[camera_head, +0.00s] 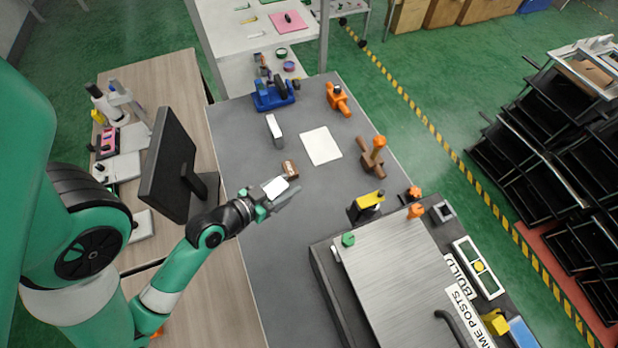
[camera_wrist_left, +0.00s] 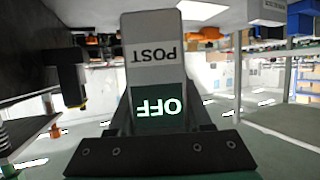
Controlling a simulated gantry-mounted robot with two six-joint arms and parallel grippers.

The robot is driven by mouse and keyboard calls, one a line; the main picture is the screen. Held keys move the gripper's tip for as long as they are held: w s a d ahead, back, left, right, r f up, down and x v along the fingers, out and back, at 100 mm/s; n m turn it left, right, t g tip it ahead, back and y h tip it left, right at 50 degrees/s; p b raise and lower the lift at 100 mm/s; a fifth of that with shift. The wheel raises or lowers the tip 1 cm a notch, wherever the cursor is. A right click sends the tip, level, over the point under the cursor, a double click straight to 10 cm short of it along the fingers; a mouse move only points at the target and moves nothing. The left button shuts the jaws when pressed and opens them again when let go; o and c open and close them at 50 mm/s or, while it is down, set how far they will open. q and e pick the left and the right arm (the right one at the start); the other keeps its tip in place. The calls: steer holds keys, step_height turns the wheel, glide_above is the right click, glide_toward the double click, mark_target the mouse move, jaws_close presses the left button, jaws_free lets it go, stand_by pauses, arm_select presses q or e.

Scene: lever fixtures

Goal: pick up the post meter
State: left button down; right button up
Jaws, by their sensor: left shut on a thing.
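The post meter is a small white box (camera_head: 274,187) in the head view, held in my left gripper (camera_head: 283,196) over the grey bench. In the left wrist view the post meter (camera_wrist_left: 154,52) fills the middle, with a "POST" label and a dark green display reading "OFF", both upside down in the picture. The left gripper's fingers (camera_wrist_left: 165,128) are shut on it, one on each side. The gap between the post meter and the bench is hard to judge. My right gripper is in neither view.
A small brown block (camera_head: 290,169) is just beyond the gripper. A white upright block (camera_head: 274,130) and a white sheet (camera_head: 321,146) are farther back. A black monitor (camera_head: 167,165) stands left. A metal-topped fixture (camera_head: 405,270) with levers is at the right front.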

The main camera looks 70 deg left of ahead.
mark_target(271, 191)
arm_select(q)
steer(key=s, duration=0.3)
steer(key=shift+d+r+b, duration=0.3)
steer(key=shift+r, duration=0.05)
steer(key=shift+s+d+r, duration=0.35)
steer(key=shift+s+r, duration=0.1)
steer(key=shift+r, duration=0.1)
